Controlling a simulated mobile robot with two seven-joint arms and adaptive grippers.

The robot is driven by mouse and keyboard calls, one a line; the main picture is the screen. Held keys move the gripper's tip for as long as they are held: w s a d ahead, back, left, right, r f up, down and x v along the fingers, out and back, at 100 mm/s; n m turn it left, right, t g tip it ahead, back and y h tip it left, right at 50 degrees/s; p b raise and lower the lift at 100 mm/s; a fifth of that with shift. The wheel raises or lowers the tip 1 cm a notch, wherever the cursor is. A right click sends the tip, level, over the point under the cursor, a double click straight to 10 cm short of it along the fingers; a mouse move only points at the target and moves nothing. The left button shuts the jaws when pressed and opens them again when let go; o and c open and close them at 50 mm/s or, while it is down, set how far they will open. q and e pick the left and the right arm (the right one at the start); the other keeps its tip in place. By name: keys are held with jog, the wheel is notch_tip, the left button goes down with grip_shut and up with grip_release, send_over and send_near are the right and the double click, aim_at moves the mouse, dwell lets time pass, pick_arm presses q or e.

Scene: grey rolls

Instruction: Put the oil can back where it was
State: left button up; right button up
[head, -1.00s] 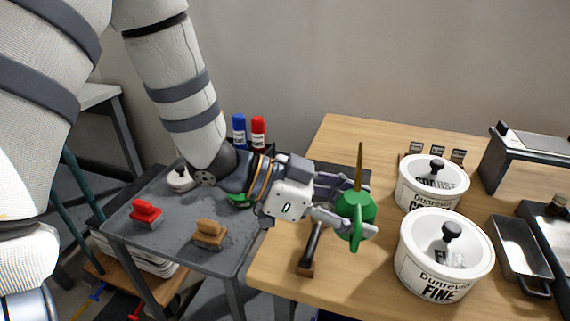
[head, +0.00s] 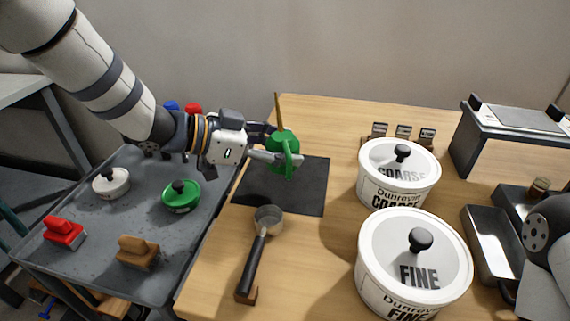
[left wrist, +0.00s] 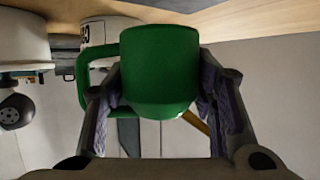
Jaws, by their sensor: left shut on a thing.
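The green oil can (head: 284,143) with its long brass spout is upright in my left gripper (head: 275,153), above the dark mat (head: 307,193) on the wooden table. In the left wrist view the can's green body (left wrist: 160,70) fills the space between the two fingers of my left gripper (left wrist: 160,95), which press on its sides. The can's handle loop shows at the left there. Whether the can's base touches the mat is hard to tell. My right gripper is not in view; only part of my right arm shows at the right edge.
White tubs marked COARSE (head: 398,175) and FINE (head: 414,265) stand right of the mat. A ladle (head: 262,235) lies in front of it. The grey side table (head: 110,215) at left holds a green-lidded pot (head: 181,196), a white pot (head: 111,182), and red (head: 64,233) and brown (head: 138,252) stamp-like blocks.

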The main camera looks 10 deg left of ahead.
pick_arm(q)
jog(key=shift+w+f, duration=0.8)
jog(key=shift+f, duration=0.1)
jog(key=shift+w+f+b, duration=0.2)
jog(key=shift+f+b, duration=0.05)
jog(key=shift+f, duration=0.65)
jog(key=shift+w+f+b, duration=0.15)
jog(key=shift+f+b, duration=0.05)
jog(key=shift+f, duration=0.65)
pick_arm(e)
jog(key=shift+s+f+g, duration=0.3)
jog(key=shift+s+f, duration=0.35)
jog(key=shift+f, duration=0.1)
pick_arm(q)
jog(key=shift+f, duration=0.2)
jog(key=o, duration=1.1)
jog(key=shift+a, duration=0.1)
jog(key=shift+c, duration=0.2)
jog(key=v, duration=0.4)
jog(key=p+v, duration=0.1)
jog(key=v, duration=0.6)
jog(key=shift+s+a+r+p, duration=0.15)
jog(key=shift+r+p, duration=0.2)
jog(key=shift+r, duration=0.1)
jog(key=shift+s+a, duration=0.15)
jog(key=shift+a, duration=0.05)
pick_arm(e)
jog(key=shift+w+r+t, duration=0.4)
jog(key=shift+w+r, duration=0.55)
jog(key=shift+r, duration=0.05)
